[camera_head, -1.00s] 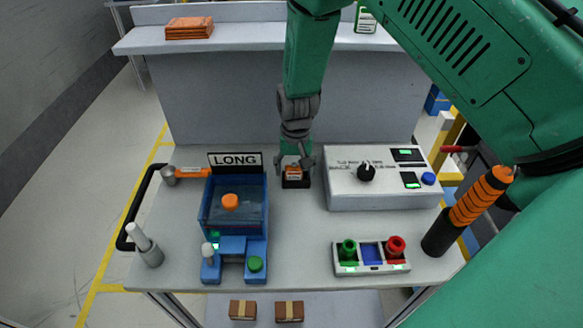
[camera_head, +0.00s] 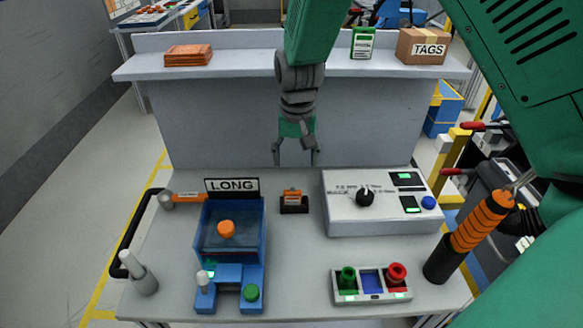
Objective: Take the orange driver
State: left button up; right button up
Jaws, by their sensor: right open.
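A tool with an orange ribbed handle (camera_head: 482,220), which looks like the orange driver, stands tilted in a black cylindrical holder (camera_head: 439,261) at the right edge of the table. A small orange block (camera_head: 292,195) sits in a black base (camera_head: 294,207) at the table's back middle. My right gripper (camera_head: 295,160) is open and empty, pointing down, above and behind the small orange block and apart from it. It is well to the left of the orange-handled tool. My left gripper is not in view.
A blue fixture (camera_head: 232,272) with a LONG sign (camera_head: 232,187) stands at left. A white control box (camera_head: 376,218) and a button panel (camera_head: 372,298) are at right. A hammer (camera_head: 184,198) and a grey-white post (camera_head: 137,275) are at far left. The table's centre is clear.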

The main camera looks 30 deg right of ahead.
aim_at(489, 213)
jog(key=k, duration=1)
